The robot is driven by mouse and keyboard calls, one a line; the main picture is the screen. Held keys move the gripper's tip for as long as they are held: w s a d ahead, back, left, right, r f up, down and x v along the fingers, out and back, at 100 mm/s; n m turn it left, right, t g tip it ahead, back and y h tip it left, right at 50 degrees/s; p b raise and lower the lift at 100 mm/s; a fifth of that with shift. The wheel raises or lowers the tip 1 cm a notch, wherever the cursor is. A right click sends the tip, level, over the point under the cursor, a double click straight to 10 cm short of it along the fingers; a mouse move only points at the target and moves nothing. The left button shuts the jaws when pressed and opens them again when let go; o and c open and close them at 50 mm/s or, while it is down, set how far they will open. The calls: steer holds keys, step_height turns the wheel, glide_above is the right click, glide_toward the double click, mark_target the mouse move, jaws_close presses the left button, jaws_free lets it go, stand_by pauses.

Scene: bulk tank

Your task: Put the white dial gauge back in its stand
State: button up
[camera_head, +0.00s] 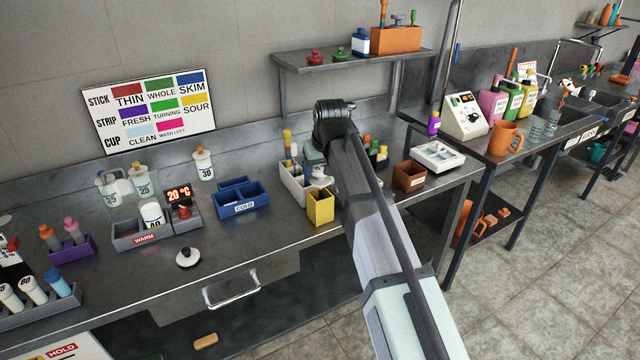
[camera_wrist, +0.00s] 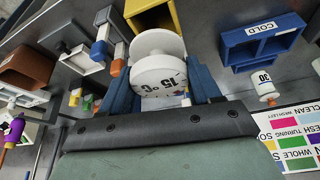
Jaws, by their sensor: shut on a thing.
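The white dial gauge (camera_wrist: 160,78), a round white body marked "15 °C", is held between the blue fingers of my gripper (camera_wrist: 162,90) in the wrist view. A second white disc shows at its far end. In the head view the gauge (camera_head: 321,182) is a small white shape just above and behind the yellow box (camera_head: 320,207), and my gripper (camera_head: 316,168) is partly hidden by my own arm. My gripper is shut on the gauge. I cannot make out which thing is its stand; it may be hidden.
The blue COLD box (camera_head: 240,204) and grey WARM box (camera_head: 126,240) are to the left. A brown box (camera_head: 408,176) and white tray (camera_head: 440,157) are to the right. Bare counter lies around the black-knobbed white lid (camera_head: 188,260).

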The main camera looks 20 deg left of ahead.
mark_target(320, 179)
steer(key=shift+f, duration=2.25)
steer(key=o, duration=1.2)
steer(key=v, duration=1.2)
